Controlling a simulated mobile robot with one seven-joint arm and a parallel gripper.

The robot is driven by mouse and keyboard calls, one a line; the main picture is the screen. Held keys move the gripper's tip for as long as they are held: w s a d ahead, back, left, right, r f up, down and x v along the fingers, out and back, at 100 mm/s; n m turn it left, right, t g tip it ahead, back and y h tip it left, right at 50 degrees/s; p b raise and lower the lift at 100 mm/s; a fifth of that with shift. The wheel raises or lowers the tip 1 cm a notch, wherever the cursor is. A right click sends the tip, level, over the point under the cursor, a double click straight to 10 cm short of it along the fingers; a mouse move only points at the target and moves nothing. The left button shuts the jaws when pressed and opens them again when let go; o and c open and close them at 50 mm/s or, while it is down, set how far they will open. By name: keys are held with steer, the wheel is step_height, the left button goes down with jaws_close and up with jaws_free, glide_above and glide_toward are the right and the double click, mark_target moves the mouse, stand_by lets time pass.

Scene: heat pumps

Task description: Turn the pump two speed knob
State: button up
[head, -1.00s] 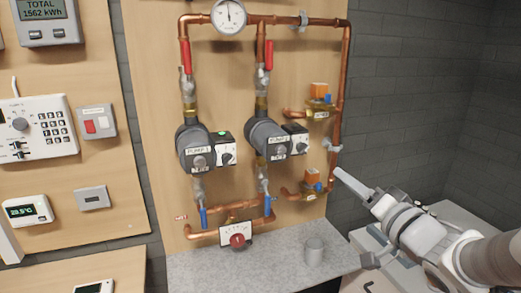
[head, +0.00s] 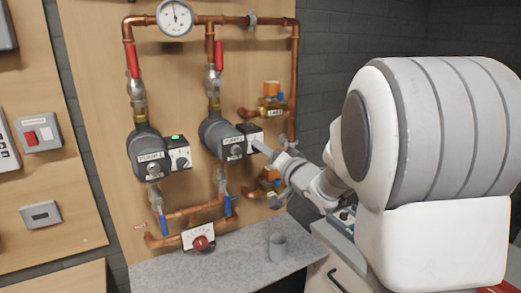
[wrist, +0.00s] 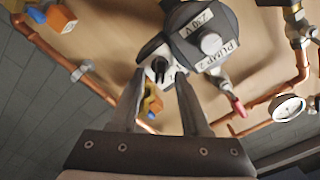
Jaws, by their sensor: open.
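Pump two, labelled PUMP 2 (head: 222,135), is a dark grey body on the right-hand copper riser. Its white and black control box (head: 248,133) sits on its right side. In the wrist view, pump two (wrist: 205,38) appears rotated, and the dark speed knob (wrist: 158,68) shows on the box's face between the fingertips. My gripper (wrist: 160,76) is open, with one finger on each side of the knob in the picture. I cannot tell whether they touch it. In the head view my gripper (head: 264,149) is at the box's right edge and partly covers the knob area.
Pump one (head: 150,152) with its lit green control box (head: 179,152) is to the left. Copper pipes, blue valve handles (head: 228,205) and orange-topped valves (head: 271,89) surround the pumps.

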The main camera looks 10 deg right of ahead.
jaws_close()
stand_by(0.3)
steer(key=shift+n+b, duration=0.3)
steer(key=shift+b, duration=0.1)
steer(key=n+b, duration=0.6)
steer(key=n, duration=0.2)
steer(key=shift+a+b, duration=0.15)
steer(key=shift+b, duration=0.25)
stand_by(0.4)
